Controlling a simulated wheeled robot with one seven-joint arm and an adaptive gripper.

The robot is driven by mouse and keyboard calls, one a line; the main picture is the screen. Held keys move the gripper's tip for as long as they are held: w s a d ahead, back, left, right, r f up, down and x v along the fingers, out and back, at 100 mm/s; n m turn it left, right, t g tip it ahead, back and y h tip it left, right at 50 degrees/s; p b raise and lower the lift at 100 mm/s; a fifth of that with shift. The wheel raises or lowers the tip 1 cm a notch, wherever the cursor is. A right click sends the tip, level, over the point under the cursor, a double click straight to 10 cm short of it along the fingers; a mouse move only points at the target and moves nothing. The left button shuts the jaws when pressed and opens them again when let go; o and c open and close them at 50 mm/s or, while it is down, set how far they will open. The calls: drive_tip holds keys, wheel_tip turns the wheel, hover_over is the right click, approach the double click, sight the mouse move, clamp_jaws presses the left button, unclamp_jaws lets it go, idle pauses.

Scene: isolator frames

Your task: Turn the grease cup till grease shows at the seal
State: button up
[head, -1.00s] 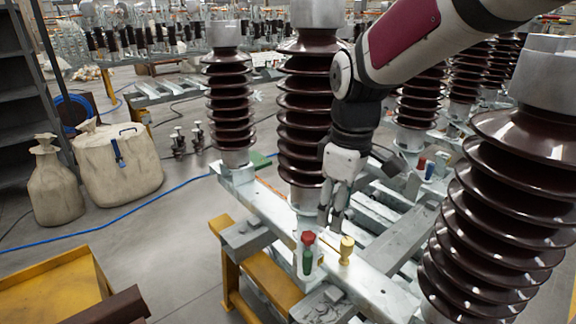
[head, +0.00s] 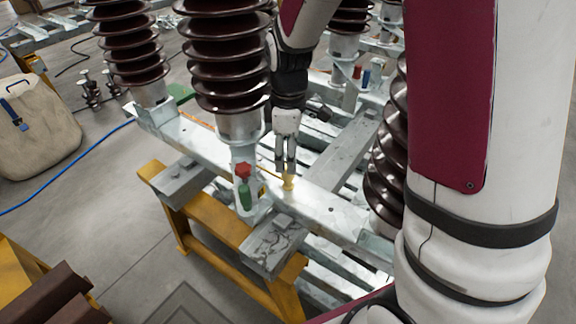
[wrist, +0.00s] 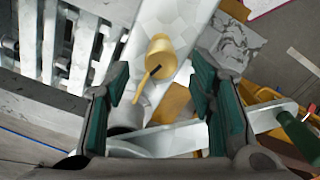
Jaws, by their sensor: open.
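The brass-yellow grease cup (head: 289,183) stands upright on the pale metal beam, in front of a brown ribbed insulator column. It also shows in the wrist view (wrist: 161,52), with a thin yellow stem or pipe running down from it. My gripper (head: 286,165) points down directly above the cup. In the wrist view its two green-padded fingers (wrist: 161,90) are apart, with the cup beyond and between them, not gripped. No grease at the seal can be made out.
Brown ribbed insulators (head: 224,60) rise close behind and to the right. A yellow trestle (head: 212,232) holds up the beam (head: 318,203).

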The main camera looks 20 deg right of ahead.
drive_tip(key=shift+f, duration=2.1)
drive_tip(key=c, duration=1.2)
